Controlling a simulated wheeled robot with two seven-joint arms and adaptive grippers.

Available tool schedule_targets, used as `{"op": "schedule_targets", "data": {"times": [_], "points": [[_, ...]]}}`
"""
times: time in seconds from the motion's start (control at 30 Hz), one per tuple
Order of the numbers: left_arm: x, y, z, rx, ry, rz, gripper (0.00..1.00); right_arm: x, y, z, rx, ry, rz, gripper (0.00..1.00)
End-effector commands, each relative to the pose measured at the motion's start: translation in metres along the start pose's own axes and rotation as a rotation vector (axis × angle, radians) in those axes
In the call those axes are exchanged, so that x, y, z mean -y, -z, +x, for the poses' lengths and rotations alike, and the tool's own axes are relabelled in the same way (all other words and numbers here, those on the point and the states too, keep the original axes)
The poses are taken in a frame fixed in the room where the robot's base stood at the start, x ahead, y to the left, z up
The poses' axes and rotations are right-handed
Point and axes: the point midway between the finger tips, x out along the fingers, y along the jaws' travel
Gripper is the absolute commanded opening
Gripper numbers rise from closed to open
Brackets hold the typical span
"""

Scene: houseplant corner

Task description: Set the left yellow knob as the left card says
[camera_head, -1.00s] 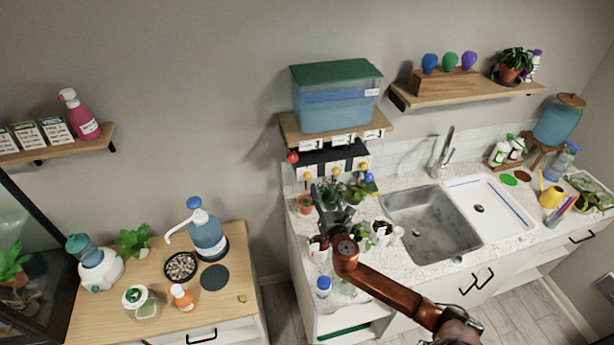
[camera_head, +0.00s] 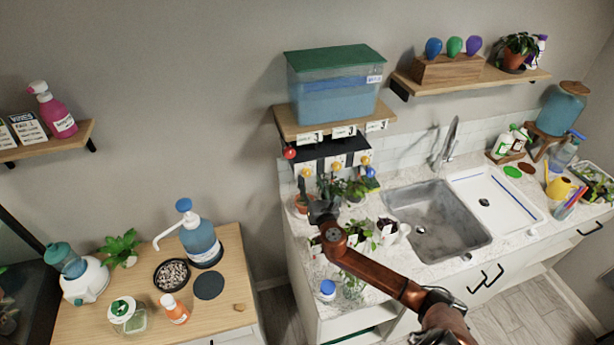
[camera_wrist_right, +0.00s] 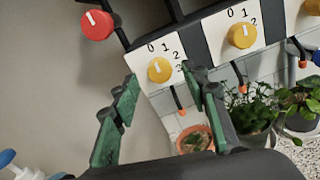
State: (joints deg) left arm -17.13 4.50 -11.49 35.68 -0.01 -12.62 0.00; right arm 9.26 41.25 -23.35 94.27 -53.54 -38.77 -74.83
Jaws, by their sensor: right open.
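The left yellow knob (camera_wrist_right: 160,69) sits on a white dial plate marked 0 to 3 in the right wrist view. Its white mark points roughly up, near the 0 and 1. It also shows small in the head view (camera_head: 307,171). The left card (camera_head: 310,138) hangs on the shelf edge above; its print is too small to read surely. My right gripper (camera_head: 318,188) is open and empty, just below the dials. In the wrist view its green fingers (camera_wrist_right: 159,74) appear on either side of the knob, apart from it. My left gripper is out of view.
A second yellow knob (camera_wrist_right: 242,36) is close right. A red knob (camera_wrist_right: 97,25) is at upper left. Small orange-tipped levers (camera_wrist_right: 182,111) hang below the plates. Potted plants (camera_wrist_right: 254,113) stand under the dials. A blue bin (camera_head: 333,95) stands on the shelf above.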

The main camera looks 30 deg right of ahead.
Motion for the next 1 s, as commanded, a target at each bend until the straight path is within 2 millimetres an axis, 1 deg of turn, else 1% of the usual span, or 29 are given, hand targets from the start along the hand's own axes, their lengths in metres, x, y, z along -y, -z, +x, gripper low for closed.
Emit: {"op": "schedule_targets", "data": {"times": [0.03, 0.1, 0.23, 0.4, 0.6, 1.0], "points": [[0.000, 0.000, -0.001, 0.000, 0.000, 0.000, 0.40, 0.000, -0.001, 0.009, 0.001, 0.001, 0.000, 0.41], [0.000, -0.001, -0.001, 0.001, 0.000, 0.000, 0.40, -0.001, -0.001, 0.018, 0.001, 0.000, 0.000, 0.41], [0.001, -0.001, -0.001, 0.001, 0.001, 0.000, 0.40, -0.002, 0.000, 0.031, 0.000, -0.001, 0.001, 0.41], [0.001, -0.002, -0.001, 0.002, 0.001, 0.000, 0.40, -0.003, 0.001, 0.036, -0.001, -0.003, 0.001, 0.41], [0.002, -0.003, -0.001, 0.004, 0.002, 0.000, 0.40, -0.003, 0.001, 0.036, -0.001, -0.004, 0.001, 0.41], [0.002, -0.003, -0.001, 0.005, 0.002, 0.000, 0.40, -0.004, 0.001, 0.036, -0.001, -0.004, 0.001, 0.13]]}}
